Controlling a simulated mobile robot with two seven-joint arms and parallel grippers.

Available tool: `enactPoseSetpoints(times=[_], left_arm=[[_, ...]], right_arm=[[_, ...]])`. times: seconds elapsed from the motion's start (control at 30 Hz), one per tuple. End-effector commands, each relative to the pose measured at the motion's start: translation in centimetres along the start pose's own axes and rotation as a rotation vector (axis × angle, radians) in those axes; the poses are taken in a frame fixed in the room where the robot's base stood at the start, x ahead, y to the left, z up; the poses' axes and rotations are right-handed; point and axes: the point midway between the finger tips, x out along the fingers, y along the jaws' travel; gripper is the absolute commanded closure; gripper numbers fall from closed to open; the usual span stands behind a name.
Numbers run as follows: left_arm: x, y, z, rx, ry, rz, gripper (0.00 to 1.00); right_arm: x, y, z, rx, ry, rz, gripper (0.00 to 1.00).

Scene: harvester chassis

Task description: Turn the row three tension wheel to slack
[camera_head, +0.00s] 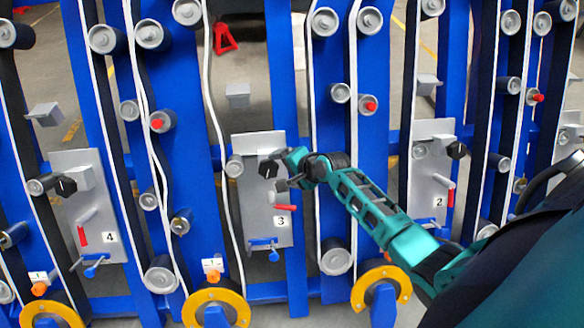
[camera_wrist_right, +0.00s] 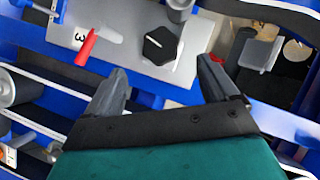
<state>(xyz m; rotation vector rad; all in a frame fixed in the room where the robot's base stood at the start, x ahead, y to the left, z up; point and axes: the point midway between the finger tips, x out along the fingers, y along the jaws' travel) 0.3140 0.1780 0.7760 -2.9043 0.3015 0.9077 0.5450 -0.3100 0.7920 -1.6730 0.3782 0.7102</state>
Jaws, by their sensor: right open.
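The row three plate (camera_head: 263,222), a grey panel marked 3, is fixed between blue uprights. It carries a black faceted knob (camera_head: 268,168) near its top and a red-tipped lever (camera_head: 285,207) below. In the right wrist view the knob (camera_wrist_right: 160,45) has a white pointer line, and the red lever (camera_wrist_right: 88,45) lies to its left. I cannot tell from any label which part is the tension wheel. My right gripper (camera_head: 283,169) is open just right of the knob. In the wrist view its spread fingers (camera_wrist_right: 163,70) are empty, with the knob between and beyond them. My left gripper is out of view.
Similar plates marked 4 (camera_head: 85,195) and 2 (camera_head: 430,180) stand left and right. Blue uprights, white-edged belts and grey rollers (camera_head: 335,257) crowd the space around the plate. Yellow rings (camera_head: 380,285) sit low in front. A red stand (camera_head: 225,38) is on the floor behind.

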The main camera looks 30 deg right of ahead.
Motion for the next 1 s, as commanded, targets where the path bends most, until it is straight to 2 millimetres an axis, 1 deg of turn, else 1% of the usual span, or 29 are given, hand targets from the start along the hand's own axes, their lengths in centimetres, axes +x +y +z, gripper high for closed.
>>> enactPoseSetpoints(times=[0.03, 0.1, 0.3, 0.43, 0.9, 0.97, 1.0], left_arm=[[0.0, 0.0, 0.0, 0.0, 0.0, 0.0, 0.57], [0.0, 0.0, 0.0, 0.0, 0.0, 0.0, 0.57], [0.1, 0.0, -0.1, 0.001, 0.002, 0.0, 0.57], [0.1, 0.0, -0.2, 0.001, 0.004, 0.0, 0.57], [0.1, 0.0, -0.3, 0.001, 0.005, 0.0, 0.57], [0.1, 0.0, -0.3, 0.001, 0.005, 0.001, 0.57], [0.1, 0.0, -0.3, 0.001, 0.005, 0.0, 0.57]], right_arm=[[-0.7, 0.0, 0.0, -0.002, 0.002, 0.0, 0.13], [-1.5, 0.1, 0.0, -0.002, 0.001, 0.001, 0.13], [-2.9, 0.1, 0.0, -0.001, 0.001, 0.001, 0.13], [-3.1, 0.1, 0.0, -0.001, 0.001, 0.001, 0.13], [-3.1, 0.0, 0.0, -0.002, 0.0, 0.001, 0.13], [-3.1, 0.3, 0.2, -0.016, 0.0, 0.003, 0.13], [-3.2, 0.7, 0.6, -0.045, 0.001, 0.005, 0.13]])
